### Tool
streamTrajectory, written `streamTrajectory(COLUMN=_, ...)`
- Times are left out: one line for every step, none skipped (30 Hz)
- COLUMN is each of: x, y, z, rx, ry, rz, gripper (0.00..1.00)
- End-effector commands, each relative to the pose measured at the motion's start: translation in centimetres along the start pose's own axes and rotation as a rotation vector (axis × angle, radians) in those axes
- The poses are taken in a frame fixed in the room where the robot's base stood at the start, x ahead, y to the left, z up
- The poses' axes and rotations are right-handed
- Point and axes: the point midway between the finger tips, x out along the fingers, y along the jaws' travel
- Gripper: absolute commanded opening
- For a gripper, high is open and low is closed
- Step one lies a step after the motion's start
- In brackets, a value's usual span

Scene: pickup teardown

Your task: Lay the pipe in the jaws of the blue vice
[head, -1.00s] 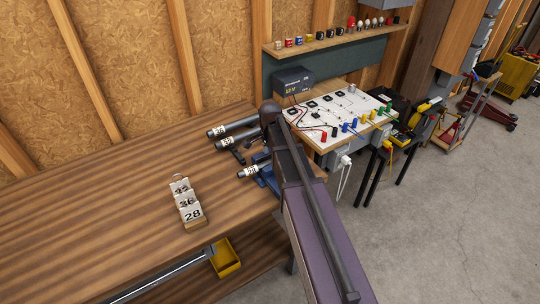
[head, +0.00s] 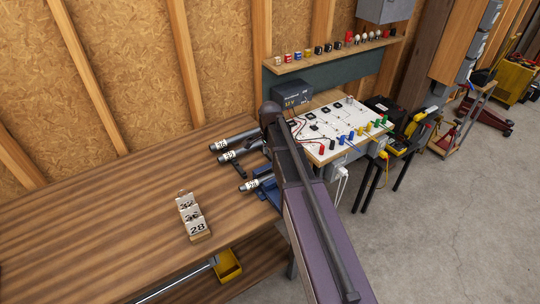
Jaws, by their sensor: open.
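The blue vice (head: 268,184) stands near the front edge of the wooden bench, partly hidden by my arm. A grey pipe with a white tag (head: 250,185), too small to read surely, shows at the vice with its end pointing left; whether it lies between the jaws cannot be told. Two more grey pipes, an upper tagged one (head: 238,137) and a lower one (head: 229,155), lie behind it, the lower by a dark stand. My arm crosses in front of their right ends.
A holder with numbered cards (head: 196,228) stands on the bench (head: 100,220), whose left part is clear. A white circuit board (head: 335,130) and a power supply (head: 292,98) are to the right. A yellow bin (head: 228,266) sits below the bench.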

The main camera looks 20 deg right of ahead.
Motion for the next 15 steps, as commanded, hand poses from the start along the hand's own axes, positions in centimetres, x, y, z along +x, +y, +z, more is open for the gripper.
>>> streamTrajectory(x=-0.9, y=0.0, z=0.0, rx=0.0, ry=0.0, rz=0.0, gripper=0.73)
streamTrajectory(x=-1.1, y=0.0, z=0.0, rx=0.0, ry=0.0, rz=0.0, gripper=0.73)
streamTrajectory(x=-1.5, y=0.0, z=0.0, rx=0.0, ry=0.0, rz=0.0, gripper=0.73)
streamTrajectory(x=-1.7, y=0.0, z=0.0, rx=0.0, ry=0.0, rz=0.0, gripper=0.73)
streamTrajectory(x=-2.0, y=0.0, z=0.0, rx=0.0, ry=0.0, rz=0.0, gripper=0.73)
streamTrajectory(x=-2.3, y=0.0, z=0.0, rx=0.0, ry=0.0, rz=0.0, gripper=0.73)
streamTrajectory(x=-2.6, y=0.0, z=0.0, rx=0.0, ry=0.0, rz=0.0, gripper=0.73)
streamTrajectory(x=-2.8, y=0.0, z=0.0, rx=0.0, ry=0.0, rz=0.0, gripper=0.73)
streamTrajectory(x=-3.1, y=0.0, z=0.0, rx=0.0, ry=0.0, rz=0.0, gripper=0.73)
streamTrajectory(x=-3.4, y=0.0, z=0.0, rx=0.0, ry=0.0, rz=0.0, gripper=0.73)
streamTrajectory(x=-3.6, y=0.0, z=0.0, rx=0.0, ry=0.0, rz=0.0, gripper=0.73)
streamTrajectory(x=-3.9, y=0.0, z=0.0, rx=0.0, ry=0.0, rz=0.0, gripper=0.73)
streamTrajectory(x=-4.0, y=0.0, z=0.0, rx=0.0, ry=0.0, rz=0.0, gripper=0.73)
streamTrajectory(x=-4.2, y=0.0, z=0.0, rx=0.0, ry=0.0, rz=0.0, gripper=0.73)
streamTrajectory(x=-4.4, y=0.0, z=0.0, rx=0.0, ry=0.0, rz=0.0, gripper=0.73)
